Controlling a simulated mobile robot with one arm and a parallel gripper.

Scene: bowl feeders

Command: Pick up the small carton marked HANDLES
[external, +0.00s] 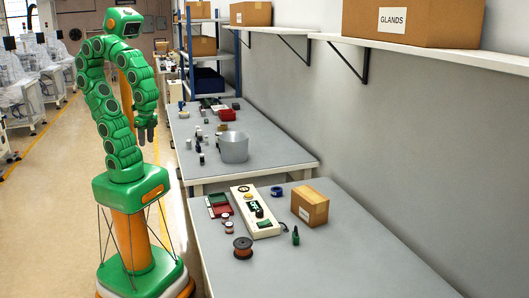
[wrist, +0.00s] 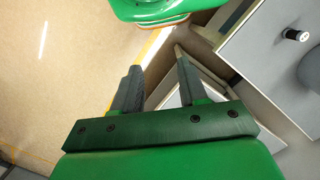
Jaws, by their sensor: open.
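A small brown cardboard carton (external: 310,203) stands upright on the near grey table, toward the wall side. It has a white label on its left face, too small to read. My gripper (external: 147,134) hangs over the floor, left of the tables and well away from the carton. In the wrist view my gripper (wrist: 158,60) has its two fingers spread apart with nothing between them. The carton does not show in the wrist view.
A grey bucket (external: 234,147) stands on the far table. A larger carton marked GLANDS (external: 410,20) sits on the wall shelf.

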